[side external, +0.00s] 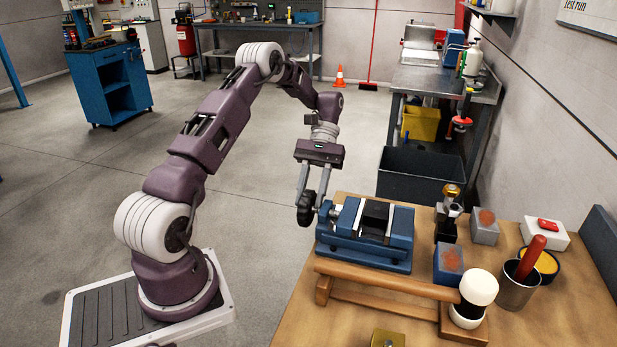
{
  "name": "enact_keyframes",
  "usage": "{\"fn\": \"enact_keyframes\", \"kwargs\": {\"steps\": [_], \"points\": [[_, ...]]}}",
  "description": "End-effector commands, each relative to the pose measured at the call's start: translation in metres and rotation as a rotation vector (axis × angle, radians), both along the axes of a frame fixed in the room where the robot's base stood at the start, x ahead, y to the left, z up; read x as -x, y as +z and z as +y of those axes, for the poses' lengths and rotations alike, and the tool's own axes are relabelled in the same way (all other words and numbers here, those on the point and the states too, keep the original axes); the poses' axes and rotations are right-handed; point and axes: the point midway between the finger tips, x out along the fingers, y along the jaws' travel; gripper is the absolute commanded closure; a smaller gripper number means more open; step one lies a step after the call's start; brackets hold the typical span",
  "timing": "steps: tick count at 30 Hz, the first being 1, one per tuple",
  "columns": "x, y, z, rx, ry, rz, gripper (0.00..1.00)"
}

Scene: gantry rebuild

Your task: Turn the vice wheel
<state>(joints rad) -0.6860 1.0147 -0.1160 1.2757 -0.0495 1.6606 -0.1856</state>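The blue vice (366,232) sits at the back left of the wooden workbench (400,324), with a dark block in its top. Its black wheel (305,210) is on the left end, out past the bench edge. My gripper (312,197) points down at the wheel from above. Its two fingers are apart, one near each side of the wheel's upper part. I cannot tell from this view whether the fingers touch the wheel. The fingertips are partly lost against the dark wheel.
A dark bin (417,175) stands behind the bench.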

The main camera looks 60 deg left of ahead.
Motion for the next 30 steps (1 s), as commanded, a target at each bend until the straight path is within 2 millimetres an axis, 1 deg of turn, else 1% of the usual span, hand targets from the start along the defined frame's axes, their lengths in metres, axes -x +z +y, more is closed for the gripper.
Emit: {"fn": "enact_keyframes", "kwargs": {"steps": [1,5,15,18,22,25,30], "points": [[0.002,0.005,-0.001,-0.048,0.001,-0.049,0.69],[0.006,0.009,-0.005,-0.19,0.0,-0.19,0.69],[0.017,0.013,-0.017,-0.585,-0.007,-0.587,0.69],[0.014,0.039,-0.013,-0.59,0.002,-0.588,0.69],[0.014,0.064,-0.013,-0.587,0.001,-0.585,0.69],[0.014,0.075,-0.014,-0.584,0.0,-0.581,0.69],[0.015,0.082,-0.015,-0.58,0.001,-0.58,0.69]]}}
